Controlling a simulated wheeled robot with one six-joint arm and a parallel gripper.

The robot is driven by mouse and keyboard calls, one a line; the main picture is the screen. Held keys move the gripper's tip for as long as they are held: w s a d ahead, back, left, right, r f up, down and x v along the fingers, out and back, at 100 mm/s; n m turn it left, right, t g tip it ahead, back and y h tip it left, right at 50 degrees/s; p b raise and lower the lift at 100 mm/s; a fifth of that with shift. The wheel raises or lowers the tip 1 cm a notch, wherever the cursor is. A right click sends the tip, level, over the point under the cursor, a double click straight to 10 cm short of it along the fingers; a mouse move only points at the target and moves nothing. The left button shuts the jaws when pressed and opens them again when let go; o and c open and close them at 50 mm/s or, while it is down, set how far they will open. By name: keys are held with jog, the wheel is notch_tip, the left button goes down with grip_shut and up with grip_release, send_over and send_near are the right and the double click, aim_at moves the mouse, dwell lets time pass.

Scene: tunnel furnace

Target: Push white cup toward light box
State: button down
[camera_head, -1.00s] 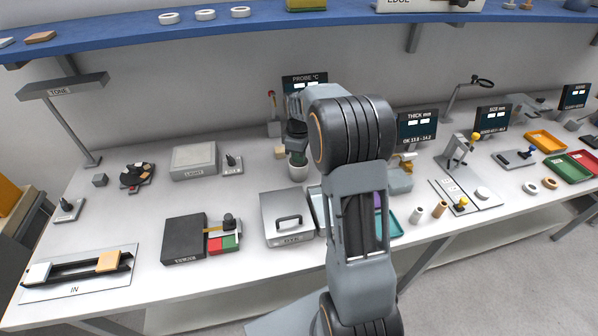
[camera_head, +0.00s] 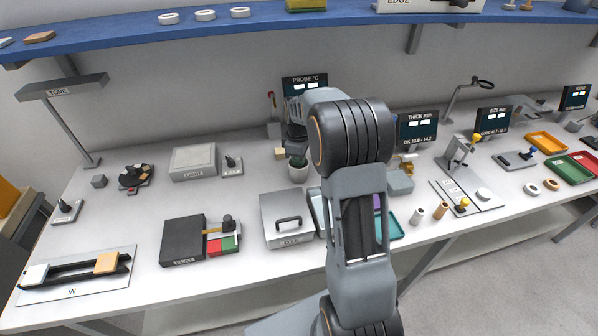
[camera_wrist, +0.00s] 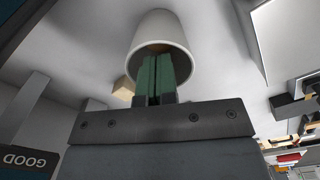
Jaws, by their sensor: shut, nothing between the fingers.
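The white cup (camera_head: 298,173) stands upright on the bench at the back middle, partly hidden by my arm. In the wrist view the cup (camera_wrist: 160,28) fills the top middle with its opening facing my fingers. My gripper (camera_head: 297,160) is shut and points down at the cup's mouth. In the wrist view its green fingertips (camera_wrist: 157,62) overlap the opening and seem to reach into it; whether they touch the wall I cannot tell. The light box (camera_head: 194,161), a grey box with a pale top, sits left of the cup.
A small device with a black knob (camera_head: 232,165) stands between the light box and the cup. A grey box with a handle (camera_head: 288,220) is in front. Bench between the knob device and cup is clear.

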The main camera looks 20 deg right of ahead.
jog(key=shift+f+b, duration=0.5)
jog(key=shift+f, duration=0.4)
jog(key=shift+w+a+p, duration=0.3)
jog(key=shift+w+a, duration=0.25)
jog(key=shift+a, duration=2.2)
jog(key=shift+w+a+p, duration=0.3)
jog(key=shift+w+a, duration=0.3)
jog(key=shift+a, duration=2.2)
jog(key=shift+w+a+p, duration=0.3)
jog(key=shift+w+a, duration=0.25)
jog(key=shift+a, duration=2.2)
